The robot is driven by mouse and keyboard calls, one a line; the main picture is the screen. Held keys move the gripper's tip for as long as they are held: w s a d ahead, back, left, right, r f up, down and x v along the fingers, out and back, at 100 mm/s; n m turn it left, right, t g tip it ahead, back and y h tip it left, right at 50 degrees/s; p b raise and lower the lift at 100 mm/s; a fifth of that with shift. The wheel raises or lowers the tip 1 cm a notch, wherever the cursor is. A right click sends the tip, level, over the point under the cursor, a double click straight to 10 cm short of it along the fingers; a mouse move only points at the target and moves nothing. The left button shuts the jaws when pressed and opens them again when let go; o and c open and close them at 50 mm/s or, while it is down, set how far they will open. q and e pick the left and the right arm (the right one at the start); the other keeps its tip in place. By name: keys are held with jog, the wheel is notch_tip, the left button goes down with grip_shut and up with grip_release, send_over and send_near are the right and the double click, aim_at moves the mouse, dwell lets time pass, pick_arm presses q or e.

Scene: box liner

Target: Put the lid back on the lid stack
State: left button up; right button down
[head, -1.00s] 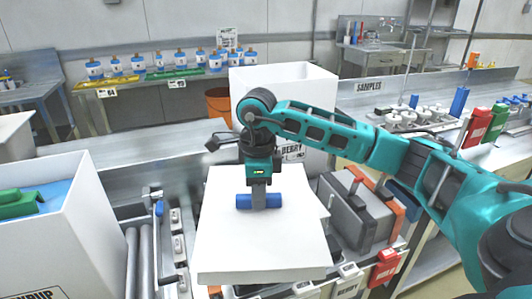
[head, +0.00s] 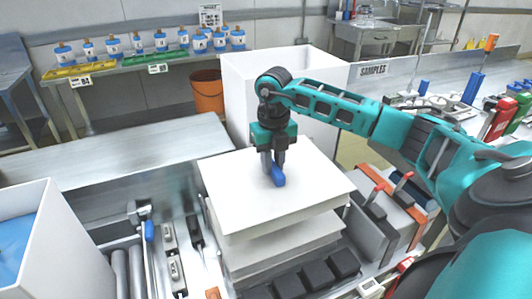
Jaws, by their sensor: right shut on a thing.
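A flat white lid (head: 305,190) with a blue handle (head: 278,177) on top is in the middle of the head view. My right gripper (head: 275,170) points down and is shut on the blue handle. The lid is roughly level, above the lid stack (head: 285,247), whose white lids show below its front edge. The held lid is turned a little against the lids below, and I cannot tell whether it touches them. It hides most of the stack's top. My left gripper is not in view.
A tall white box (head: 240,95) stands right behind the lid. An open white box (head: 70,245) with blue lining is at the left front. Dark blocks (head: 315,275) sit in front of the stack, and a grey case (head: 375,235) is at its right.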

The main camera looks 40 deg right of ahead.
jog(key=shift+a+f, duration=0.1)
jog(key=shift+f, duration=0.1)
jog(key=shift+s+f, duration=0.2)
jog(key=shift+f, duration=0.4)
notch_tip(320, 180, down, 5)
jog(key=b, duration=0.4)
jog(key=shift+w+f, duration=0.1)
jog(key=shift+f, duration=0.05)
jog(key=shift+f+b, duration=0.5)
jog(key=shift+f, duration=0.25)
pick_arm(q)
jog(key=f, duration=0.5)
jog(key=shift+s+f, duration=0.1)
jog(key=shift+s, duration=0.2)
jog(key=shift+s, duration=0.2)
